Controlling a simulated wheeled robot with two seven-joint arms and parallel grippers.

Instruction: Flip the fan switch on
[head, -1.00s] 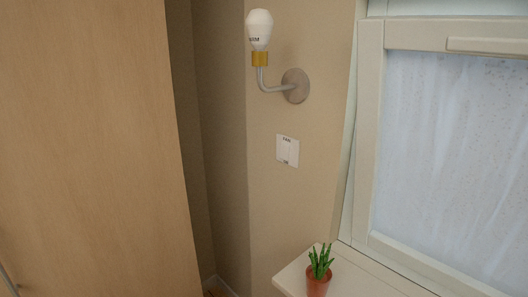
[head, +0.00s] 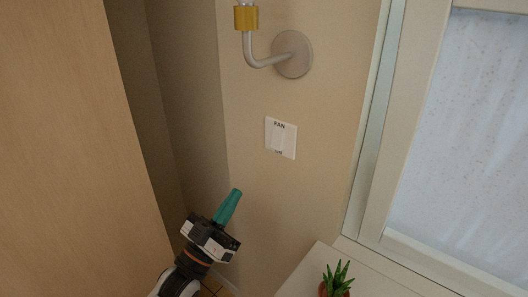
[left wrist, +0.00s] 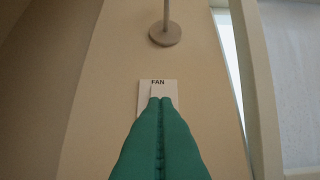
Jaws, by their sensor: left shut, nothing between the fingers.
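The fan switch (head: 281,138) is a white plate on the beige wall, with "FAN" printed at its top and small lettering at its bottom. My left gripper (head: 236,192) has green fingers, shut and empty, below and left of the switch in the head view. In the left wrist view the switch plate (left wrist: 146,88) is straight ahead, and the shut fingertips (left wrist: 161,99) cover its middle and lower part. I cannot tell whether they touch it. The rocker's position is not clear. My right gripper is not in view.
A wall lamp with a round mount (head: 292,54) is above the switch. A potted plant (head: 337,279) stands on a white ledge (head: 312,270) at lower right, beside a window (head: 465,130). A wooden panel (head: 65,150) fills the left side.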

